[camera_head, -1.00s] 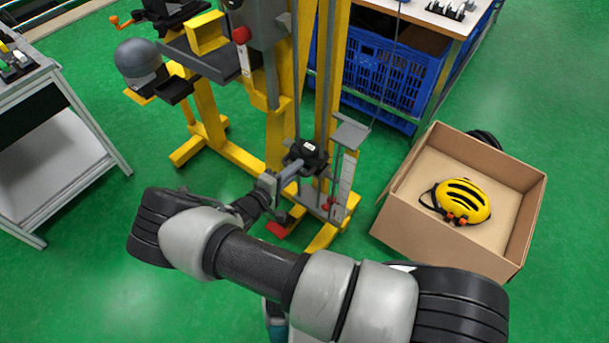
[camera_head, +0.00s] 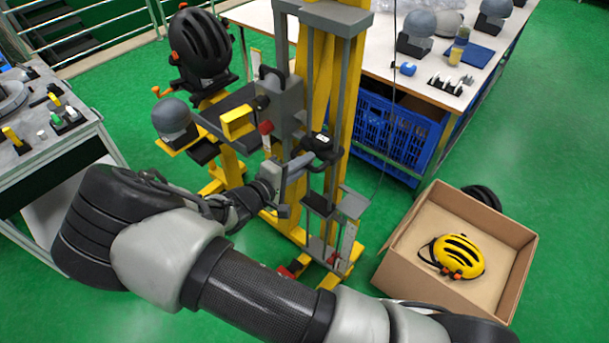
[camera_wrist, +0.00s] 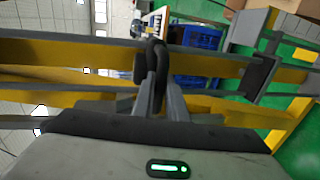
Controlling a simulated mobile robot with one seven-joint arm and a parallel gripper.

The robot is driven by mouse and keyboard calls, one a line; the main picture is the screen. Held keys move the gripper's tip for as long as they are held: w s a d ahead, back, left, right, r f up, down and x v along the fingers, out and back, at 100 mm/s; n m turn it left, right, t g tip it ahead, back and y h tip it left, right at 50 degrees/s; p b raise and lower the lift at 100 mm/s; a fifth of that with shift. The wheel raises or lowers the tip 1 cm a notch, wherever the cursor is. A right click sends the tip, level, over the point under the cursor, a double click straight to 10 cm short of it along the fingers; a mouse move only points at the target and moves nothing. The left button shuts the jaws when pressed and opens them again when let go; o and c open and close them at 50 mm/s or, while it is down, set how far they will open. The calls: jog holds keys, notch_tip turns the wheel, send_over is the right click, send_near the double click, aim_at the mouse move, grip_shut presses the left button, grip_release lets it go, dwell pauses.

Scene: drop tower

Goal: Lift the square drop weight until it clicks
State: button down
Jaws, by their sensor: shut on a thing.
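The drop weight (camera_head: 324,148) is a dark block with a small white label, on the grey rails of the yellow drop tower (camera_head: 320,85). It hangs partway up, above a dark plate (camera_head: 319,205) and apart from it. My gripper (camera_head: 296,166) reaches in from the lower left and is shut on the weight's side. In the wrist view my gripper (camera_wrist: 160,95) has its fingers close together on a dark part of the weight (camera_wrist: 152,62). The fingers hide much of the held part. A grey latch housing (camera_head: 282,108) sits just above and left of the weight.
A black helmet (camera_head: 202,47) and a grey headform (camera_head: 173,119) stand left of the tower. A cardboard box (camera_head: 505,285) with a yellow helmet (camera_head: 459,256) is at right. A white table (camera_head: 365,70) with a blue crate (camera_head: 378,135) stands behind. Green floor between is clear.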

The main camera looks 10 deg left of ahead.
notch_tip(320, 180, up, 8)
jog(key=shift+w+p, duration=0.1)
jog(key=shift+p, duration=0.95)
jog(key=shift+a, duration=0.1)
jog(key=c, duration=1.8)
grip_release()
jog(key=shift+f, duration=0.2)
jog(key=shift+s, duration=0.2)
jog(key=b+v, duration=0.2)
jog(key=v, duration=1.5)
jog(key=shift+s, duration=0.1)
